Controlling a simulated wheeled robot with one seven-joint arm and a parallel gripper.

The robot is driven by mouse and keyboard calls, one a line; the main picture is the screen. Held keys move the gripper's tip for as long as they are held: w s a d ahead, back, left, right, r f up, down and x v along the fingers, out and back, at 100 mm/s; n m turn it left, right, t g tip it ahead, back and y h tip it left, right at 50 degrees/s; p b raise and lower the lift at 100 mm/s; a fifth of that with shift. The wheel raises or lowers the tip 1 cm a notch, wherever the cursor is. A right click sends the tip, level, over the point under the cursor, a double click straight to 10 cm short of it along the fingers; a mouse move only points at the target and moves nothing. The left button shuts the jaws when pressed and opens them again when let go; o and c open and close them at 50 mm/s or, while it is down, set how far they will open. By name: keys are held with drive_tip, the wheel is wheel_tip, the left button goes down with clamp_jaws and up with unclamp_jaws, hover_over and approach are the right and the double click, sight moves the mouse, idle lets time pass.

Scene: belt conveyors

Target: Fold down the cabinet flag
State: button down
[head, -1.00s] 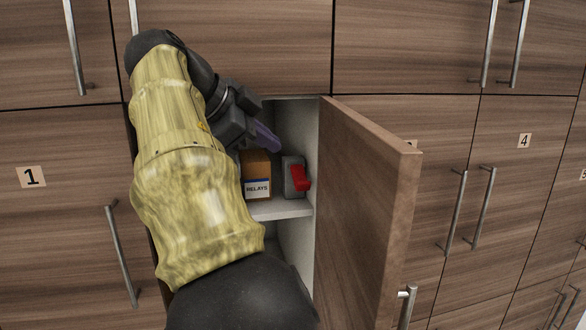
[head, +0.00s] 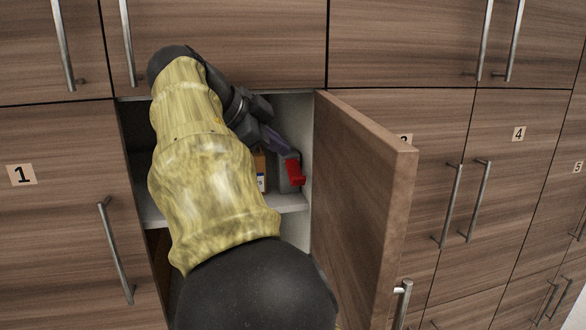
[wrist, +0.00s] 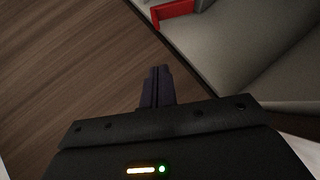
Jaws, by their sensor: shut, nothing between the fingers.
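The flag is a red lever (head: 296,174) on a grey box (head: 284,181), on the shelf inside the open cabinet, near its right wall. Its red arm sticks out toward the front at the lower part of the red piece. My gripper (head: 285,147) reaches into the cabinet from the upper left, with its purple fingers just above the box and lever. I cannot tell whether they touch. In the wrist view the shut, empty fingers (wrist: 157,86) point up the picture, and the red lever (wrist: 173,12) shows at the top edge, apart from the tips.
The cabinet door (head: 362,190) stands open to the right of my arm. A brown relay box (head: 260,172) sits on the shelf (head: 291,201) left of the flag, mostly hidden by my arm. Closed cabinet fronts with long handles surround the opening.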

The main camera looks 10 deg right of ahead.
sight(303, 178)
drive_tip(key=w+d+f+p, duration=0.1)
drive_tip(key=f, duration=0.1)
drive_tip(key=w+d+f+p, duration=0.1)
drive_tip(key=f+p, duration=0.1)
drive_tip(key=w+d+f+p, duration=0.1)
drive_tip(key=w+d+f, duration=0.1)
drive_tip(key=f, duration=0.1)
drive_tip(key=shift+f, duration=0.1)
drive_tip(key=shift+f+b, duration=0.2)
drive_tip(key=shift+b, duration=0.25)
